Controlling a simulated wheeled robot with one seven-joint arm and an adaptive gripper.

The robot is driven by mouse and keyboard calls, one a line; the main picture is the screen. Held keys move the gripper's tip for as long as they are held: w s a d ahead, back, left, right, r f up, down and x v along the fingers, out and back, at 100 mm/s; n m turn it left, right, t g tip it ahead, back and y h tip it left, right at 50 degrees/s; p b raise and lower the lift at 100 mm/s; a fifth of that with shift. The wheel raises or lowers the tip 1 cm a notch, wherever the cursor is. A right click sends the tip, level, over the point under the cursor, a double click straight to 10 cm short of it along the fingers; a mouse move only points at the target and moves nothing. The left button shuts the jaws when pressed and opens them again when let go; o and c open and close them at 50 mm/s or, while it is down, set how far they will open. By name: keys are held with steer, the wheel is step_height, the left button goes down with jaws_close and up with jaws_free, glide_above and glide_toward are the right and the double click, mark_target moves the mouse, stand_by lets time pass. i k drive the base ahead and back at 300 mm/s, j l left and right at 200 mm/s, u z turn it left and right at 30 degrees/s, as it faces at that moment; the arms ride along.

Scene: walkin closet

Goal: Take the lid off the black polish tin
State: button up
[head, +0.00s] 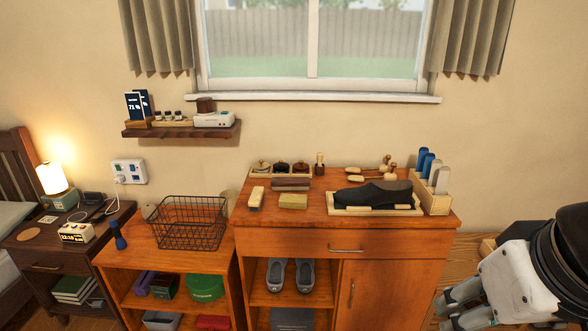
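Three small round tins sit in a row in a wooden holder (272,175) at the back left of the cabinet top. The left tin (262,166) looks brownish, the middle one (282,168) darkest and the right one (300,168) dark brown. They are too small to tell surely which is the black polish tin, or how their lids sit. My gripper (456,309) is at the lower right, low in front of the cabinet's right side and far from the tins. Its grey fingers are partly visible, but their opening is unclear.
The wooden cabinet top (330,219) also holds a dark shoe (374,194) on a tray, brushes (368,173), a rack of blue and grey items (431,183) and small blocks (293,202). A wire basket (190,222) stands left. The cabinet's front strip is clear.

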mark_target(281, 165)
steer(key=i+j, duration=0.5)
steer(key=i, duration=0.15)
steer(key=i+j, duration=0.45)
steer(key=i, duration=0.25)
steer(key=i+j, duration=0.5)
steer(key=i, duration=0.15)
